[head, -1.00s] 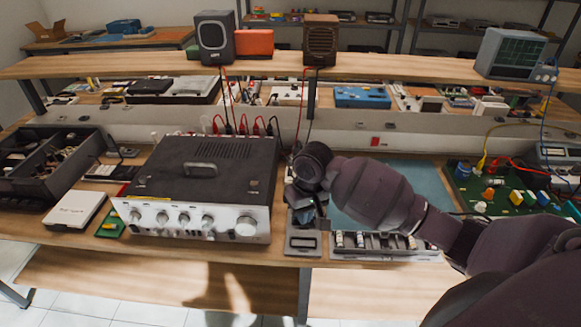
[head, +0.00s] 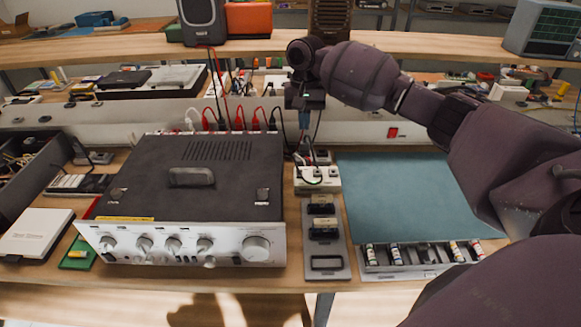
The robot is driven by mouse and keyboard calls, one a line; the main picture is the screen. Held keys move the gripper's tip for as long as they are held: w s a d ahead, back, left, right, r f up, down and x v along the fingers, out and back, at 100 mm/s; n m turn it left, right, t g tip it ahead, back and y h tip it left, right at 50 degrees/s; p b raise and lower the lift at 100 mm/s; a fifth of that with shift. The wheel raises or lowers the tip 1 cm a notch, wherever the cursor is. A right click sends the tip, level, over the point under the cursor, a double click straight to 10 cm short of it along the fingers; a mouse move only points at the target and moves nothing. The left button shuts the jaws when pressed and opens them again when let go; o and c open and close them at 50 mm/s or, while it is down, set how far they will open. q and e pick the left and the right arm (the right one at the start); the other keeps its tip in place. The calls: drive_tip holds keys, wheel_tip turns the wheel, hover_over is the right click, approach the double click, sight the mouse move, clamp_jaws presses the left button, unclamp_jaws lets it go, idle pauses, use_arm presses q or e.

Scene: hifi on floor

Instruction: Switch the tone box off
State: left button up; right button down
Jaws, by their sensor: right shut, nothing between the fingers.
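A wide dark-topped box with a silver front (head: 185,210) and a row of knobs stands on the bench left of centre. A large knob (head: 257,249) is at the right end of its front, and red, white and black plugs stand along its back. No label shows that it is the tone box. Right of it lies a grey panel (head: 335,262) with dark rocker-like parts; their positions are too small to read. My right gripper (head: 304,122) is shut and empty, pointing down above the bench behind the panel. My left gripper is not in view.
A white socket block (head: 318,180) with cables sits behind the panel. A teal mat (head: 405,195) lies clear to the right, with a tray of small bottles (head: 415,257) in front. A white box (head: 35,232) is at left. A wooden shelf (head: 110,48) crosses behind.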

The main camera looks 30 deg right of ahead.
drive_tip(key=w+f, duration=0.1)
use_arm(q)
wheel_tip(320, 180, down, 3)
drive_tip(key=b, duration=0.3)
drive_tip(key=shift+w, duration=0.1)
use_arm(e)
approach(301, 175)
drive_tip(key=f, duration=0.7)
drive_tip(key=shift+s+a+f, duration=0.25)
drive_tip(key=shift+s, duration=0.05)
